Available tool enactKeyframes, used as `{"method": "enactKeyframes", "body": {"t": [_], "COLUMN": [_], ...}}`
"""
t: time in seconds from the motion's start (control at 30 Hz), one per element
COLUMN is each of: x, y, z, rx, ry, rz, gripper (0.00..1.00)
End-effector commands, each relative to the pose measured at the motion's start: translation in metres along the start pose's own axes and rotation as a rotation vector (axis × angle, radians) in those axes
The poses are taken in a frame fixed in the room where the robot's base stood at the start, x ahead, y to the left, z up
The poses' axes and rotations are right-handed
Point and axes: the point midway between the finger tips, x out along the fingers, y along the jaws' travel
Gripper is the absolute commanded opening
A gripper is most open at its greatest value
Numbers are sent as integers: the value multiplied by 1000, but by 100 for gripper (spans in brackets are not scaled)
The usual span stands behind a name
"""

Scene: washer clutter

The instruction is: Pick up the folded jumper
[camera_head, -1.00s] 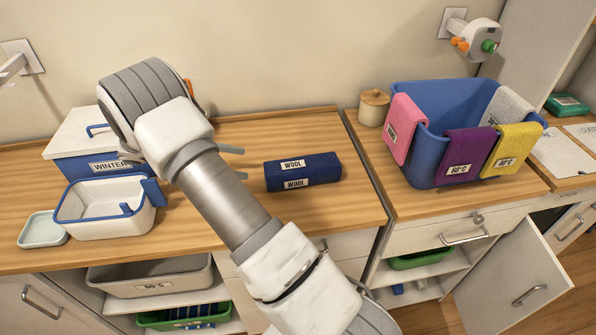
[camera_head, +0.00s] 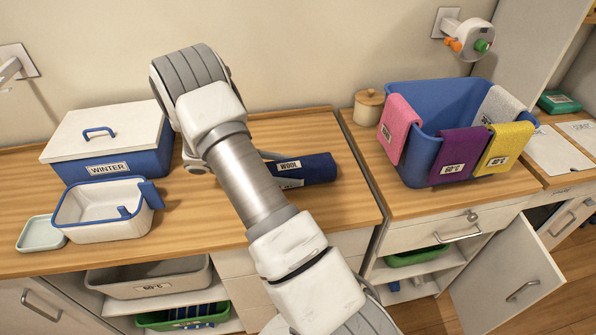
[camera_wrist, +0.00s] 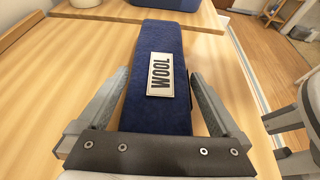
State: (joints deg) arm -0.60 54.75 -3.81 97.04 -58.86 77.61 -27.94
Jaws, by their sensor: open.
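The folded jumper is a dark blue, block-like bundle (camera_head: 318,168) with white "WOOL" labels, lying on the left wooden counter in the head view. My arm hides its left end there. In the wrist view the jumper (camera_wrist: 158,95) runs lengthwise away from me, with a WOOL label on top. My gripper (camera_wrist: 160,95) is open, with one finger on each side of the jumper. A gap shows beside the left finger; the right finger is close to the jumper's side, and I cannot tell whether it touches.
A blue WINTER box (camera_head: 110,165) with a white lid and a white-and-blue basket (camera_head: 100,210) stand on the left. A blue tub (camera_head: 425,150) with cloths over its rim stands on the right counter beside a wooden jar (camera_head: 368,108). A lower cabinet door (camera_head: 508,275) hangs open.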

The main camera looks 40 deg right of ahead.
Motion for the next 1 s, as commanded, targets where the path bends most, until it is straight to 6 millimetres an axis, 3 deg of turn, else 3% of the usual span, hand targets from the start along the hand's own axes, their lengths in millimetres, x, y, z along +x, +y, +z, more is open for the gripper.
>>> {"method": "enactKeyframes", "body": {"t": [0.1,0.3,0.8,1.0], "x": [12,12,11,11], "y": [0,0,0,0], "z": [0,0,0,0], "rx": [-1,0,0,1], "ry": [0,1,0,-1], "rz": [0,1,1,1], "gripper": [100,98,10,10]}}
